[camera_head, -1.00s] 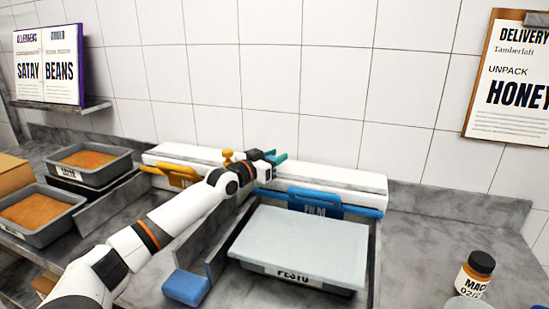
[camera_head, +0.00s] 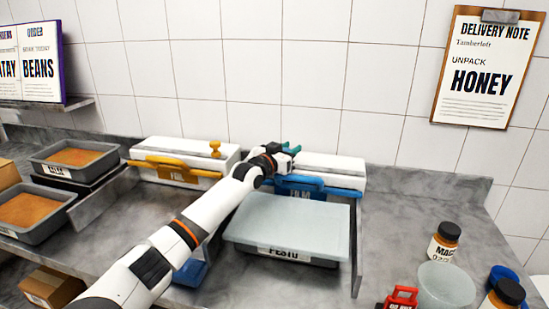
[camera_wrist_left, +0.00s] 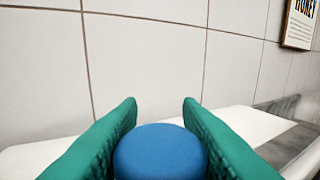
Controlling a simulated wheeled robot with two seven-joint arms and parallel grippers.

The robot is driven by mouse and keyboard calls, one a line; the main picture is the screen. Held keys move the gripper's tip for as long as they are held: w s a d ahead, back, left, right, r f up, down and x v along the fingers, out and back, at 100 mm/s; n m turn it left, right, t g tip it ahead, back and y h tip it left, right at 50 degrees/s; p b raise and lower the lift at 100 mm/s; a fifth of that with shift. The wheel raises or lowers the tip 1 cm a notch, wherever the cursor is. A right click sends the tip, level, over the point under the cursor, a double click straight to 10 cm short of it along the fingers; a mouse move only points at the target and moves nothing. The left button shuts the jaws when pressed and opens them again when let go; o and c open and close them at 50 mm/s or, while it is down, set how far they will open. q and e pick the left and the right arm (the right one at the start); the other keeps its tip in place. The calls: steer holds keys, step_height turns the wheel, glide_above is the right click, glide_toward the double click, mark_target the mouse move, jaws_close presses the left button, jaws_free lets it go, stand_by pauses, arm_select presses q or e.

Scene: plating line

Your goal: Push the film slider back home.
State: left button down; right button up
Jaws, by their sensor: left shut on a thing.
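The film slider's round blue knob (camera_wrist_left: 160,152) is between the green fingers of my left gripper (camera_wrist_left: 160,135) in the left wrist view, and the fingers are shut on it. In the head view my left gripper (camera_head: 291,148) is at the top of the white film dispenser (camera_head: 335,162), left of its middle. The arm and gripper hide the knob and the dispenser's left end there. A blue bar labelled FILM (camera_head: 310,186) runs along the dispenser's front. My right gripper is not in view.
A second white dispenser with a yellow knob (camera_head: 215,148) and yellow bar (camera_head: 165,164) stands to the left. A covered PESTO tray (camera_head: 290,222) sits in front. Filled grey trays (camera_head: 40,222) are at the left. Jars (camera_head: 444,241) and a red item (camera_head: 401,298) are at the right.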

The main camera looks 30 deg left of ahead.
arm_select(q)
steer(key=shift+d, duration=0.35)
steer(key=c, duration=1)
jaws_free()
steer(key=shift+s+a, duration=0.3)
steer(key=shift+s, duration=1.65)
steer(key=shift+s+a, duration=0.35)
steer(key=shift+s, duration=1.65)
steer(key=shift+s+a, duration=0.3)
steer(key=shift+s, duration=1.65)
steer(key=shift+c, duration=0.2)
